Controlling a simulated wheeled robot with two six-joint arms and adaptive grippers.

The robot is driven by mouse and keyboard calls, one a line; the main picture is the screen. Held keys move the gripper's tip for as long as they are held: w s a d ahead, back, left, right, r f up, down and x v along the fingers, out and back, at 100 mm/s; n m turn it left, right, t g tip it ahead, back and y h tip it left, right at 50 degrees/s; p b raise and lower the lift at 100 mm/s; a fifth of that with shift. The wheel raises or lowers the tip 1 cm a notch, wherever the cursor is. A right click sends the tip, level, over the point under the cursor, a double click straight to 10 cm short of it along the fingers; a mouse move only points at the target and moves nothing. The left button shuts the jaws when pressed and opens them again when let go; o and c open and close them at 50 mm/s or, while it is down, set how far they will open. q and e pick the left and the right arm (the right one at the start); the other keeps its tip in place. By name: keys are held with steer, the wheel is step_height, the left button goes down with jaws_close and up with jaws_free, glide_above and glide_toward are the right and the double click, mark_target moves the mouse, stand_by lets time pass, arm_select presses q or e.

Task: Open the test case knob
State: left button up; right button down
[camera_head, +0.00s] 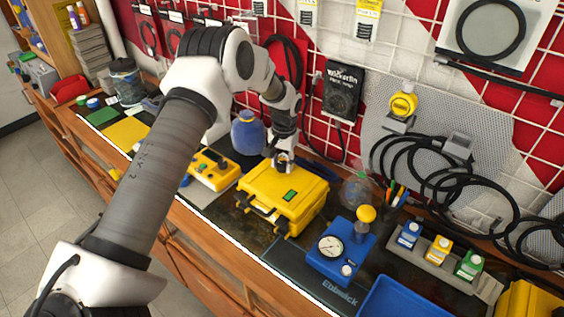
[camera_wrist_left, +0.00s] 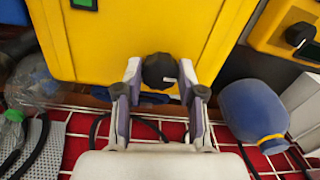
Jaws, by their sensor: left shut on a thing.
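The yellow test case (camera_head: 265,188) stands closed on the dark bench mat, with a green label on its lid and dark latches in front. It also fills the top of the left wrist view (camera_wrist_left: 110,42). Its black knob (camera_wrist_left: 160,70), with a small white mark, sits near the case edge. My left gripper (camera_head: 282,160) reaches down to the back of the case. In the left wrist view the gripper (camera_wrist_left: 160,76) has one finger on each side of the knob and is shut on it. The head view mostly hides the knob behind the gripper. My right gripper is not in view.
A yellow control box (camera_head: 212,172) and a blue round bottle (camera_head: 248,133) stand left of the case. A blue gauge unit (camera_head: 340,252) and a clear bottle (camera_head: 357,190) stand to its right. The wire grid wall (camera_head: 330,40) rises behind.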

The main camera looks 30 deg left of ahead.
mark_target(284, 165)
arm_select(q)
steer(key=shift+s+f, duration=0.15)
steer(key=shift+f, duration=0.05)
steer(key=o, duration=1.1)
steer(key=shift+o, duration=0.2)
steer(key=shift+w, duration=0.2)
step_height(284, 165, up, 12)
steer(key=shift+d, duration=0.3)
steer(key=shift+w, duration=0.1)
